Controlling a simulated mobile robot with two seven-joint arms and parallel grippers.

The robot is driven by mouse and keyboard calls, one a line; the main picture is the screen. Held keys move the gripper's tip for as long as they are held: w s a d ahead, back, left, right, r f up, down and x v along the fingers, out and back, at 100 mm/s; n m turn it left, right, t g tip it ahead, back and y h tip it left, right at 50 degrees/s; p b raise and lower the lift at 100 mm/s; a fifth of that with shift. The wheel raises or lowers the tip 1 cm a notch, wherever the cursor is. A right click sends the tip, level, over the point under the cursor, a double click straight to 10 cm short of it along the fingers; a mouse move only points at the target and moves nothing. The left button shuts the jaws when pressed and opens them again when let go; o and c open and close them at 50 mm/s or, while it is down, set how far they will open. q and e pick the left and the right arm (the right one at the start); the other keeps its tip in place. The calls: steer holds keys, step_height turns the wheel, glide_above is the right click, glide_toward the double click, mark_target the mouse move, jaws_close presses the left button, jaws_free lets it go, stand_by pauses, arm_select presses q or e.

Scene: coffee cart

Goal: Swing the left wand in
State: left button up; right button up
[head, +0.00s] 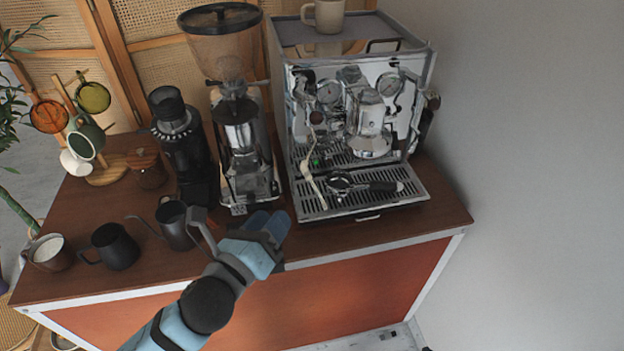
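The espresso machine (300,52) stands at the back right of the cart. Its left wand (311,182) is a thin, pale rod on the machine's left front. It slants down and out over the left part of the drip tray (400,199). My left gripper (268,222) is at the cart's front edge, below and left of the wand and apart from it. Its fingertips are hard to make out, so I cannot tell whether it is open or shut. My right gripper is not in view.
A portafilter (382,187) lies on the drip tray. A tall grinder (240,137) stands left of the machine, beside a smaller black grinder (180,140). A kettle (176,226) and a dark pitcher (115,247) stand left of my gripper. A cup (328,15) sits on the machine.

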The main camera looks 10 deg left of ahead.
mark_target(307, 172)
arm_select(q)
steer(key=p+x, duration=0.2)
steer(key=x, duration=1.1)
steer(key=shift+w+d, duration=0.15)
steer(key=shift+w, duration=0.25)
jaws_close()
